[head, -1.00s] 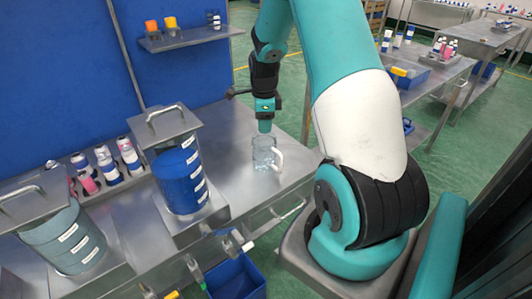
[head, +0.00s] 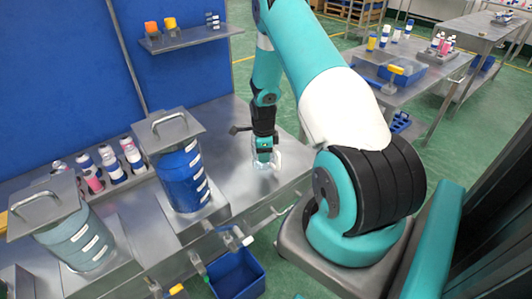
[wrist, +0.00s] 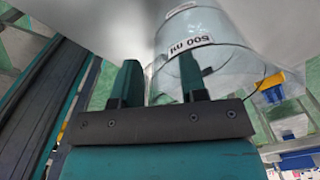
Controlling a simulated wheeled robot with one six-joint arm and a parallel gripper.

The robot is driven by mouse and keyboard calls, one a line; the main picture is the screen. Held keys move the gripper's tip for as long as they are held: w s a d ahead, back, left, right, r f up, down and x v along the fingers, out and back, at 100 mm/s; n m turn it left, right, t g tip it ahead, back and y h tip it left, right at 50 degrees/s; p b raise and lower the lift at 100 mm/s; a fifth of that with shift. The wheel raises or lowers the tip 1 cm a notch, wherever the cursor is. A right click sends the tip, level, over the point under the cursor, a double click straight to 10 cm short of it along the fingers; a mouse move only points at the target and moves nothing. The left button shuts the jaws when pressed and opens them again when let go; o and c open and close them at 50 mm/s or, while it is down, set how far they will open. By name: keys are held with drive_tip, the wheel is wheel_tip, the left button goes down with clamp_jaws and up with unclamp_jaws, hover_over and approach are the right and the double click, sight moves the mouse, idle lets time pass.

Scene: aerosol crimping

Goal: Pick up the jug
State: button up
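The jug (head: 276,160) is a clear vessel standing on the metal bench near its right end. In the wrist view the clear jug (wrist: 228,62) lies at upper right, with a printed label reading 500 ml upside down. My gripper (head: 263,156) is down at the jug, overlapping it in the head view. In the wrist view my gripper (wrist: 158,72) has its two fingers apart. The right finger overlaps the jug's rim and seems to be within it; the left finger is outside the wall. The jug's handle is not clearly visible now.
A blue lidded container (head: 183,182) and a grey-blue lidded container (head: 78,240) stand left on the metal bench (head: 228,185). Several bottles (head: 110,165) stand behind them. A blue bin (head: 238,275) is below the bench front. A small shelf (head: 190,37) hangs on the blue wall.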

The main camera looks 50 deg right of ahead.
clamp_jaws()
drive_tip(key=shift+r, duration=0.1)
